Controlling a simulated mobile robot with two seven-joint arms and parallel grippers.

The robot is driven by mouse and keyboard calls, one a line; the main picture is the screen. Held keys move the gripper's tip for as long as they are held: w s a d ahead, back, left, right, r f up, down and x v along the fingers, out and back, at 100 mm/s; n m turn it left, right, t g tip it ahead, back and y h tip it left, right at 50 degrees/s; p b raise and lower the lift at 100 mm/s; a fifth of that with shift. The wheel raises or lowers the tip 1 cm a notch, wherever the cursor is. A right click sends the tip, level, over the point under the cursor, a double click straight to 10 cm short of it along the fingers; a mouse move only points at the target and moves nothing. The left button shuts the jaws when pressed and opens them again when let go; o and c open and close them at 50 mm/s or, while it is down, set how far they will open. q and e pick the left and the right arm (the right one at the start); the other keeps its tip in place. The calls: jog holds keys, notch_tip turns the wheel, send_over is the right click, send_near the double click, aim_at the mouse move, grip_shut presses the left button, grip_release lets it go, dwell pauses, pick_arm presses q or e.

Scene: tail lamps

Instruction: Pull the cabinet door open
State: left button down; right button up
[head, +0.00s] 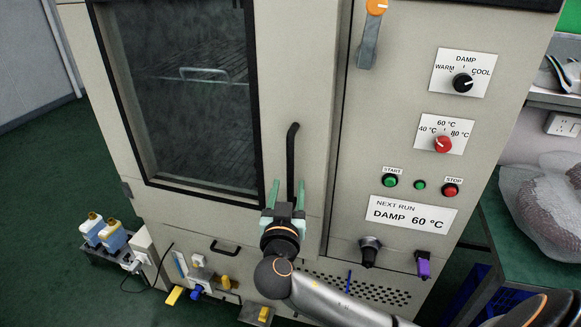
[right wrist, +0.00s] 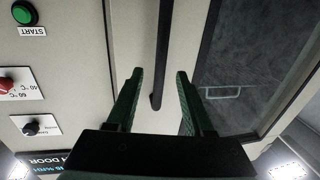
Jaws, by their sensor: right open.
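The cabinet door (head: 296,70) is cream with a dark window (head: 180,75) in a black frame, and looks shut. Its black vertical bar handle (head: 292,150) is on the right side of the door. My right gripper (head: 286,184) is open at the lower part of the handle, with one green finger on each side. In the right wrist view the handle (right wrist: 162,45) runs between the open fingertips of the right gripper (right wrist: 160,73), with gaps on both sides. My left gripper is not in view.
Right of the door, a panel carries a lever (head: 368,45), a black knob (head: 463,83), a red knob (head: 443,144) and buttons. Bottles (head: 104,233) stand on a low stand at left. A bagged item (head: 545,205) lies on the right-hand bench. The floor (head: 50,180) at left is clear.

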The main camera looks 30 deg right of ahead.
aim_at(290, 174)
jog(key=p+x, duration=0.1)
jog(key=x, duration=0.5)
jog(key=shift+w+d, duration=0.25)
jog(key=shift+w, duration=0.1)
grip_shut()
jog(key=shift+f, duration=0.1)
dwell(1.0)
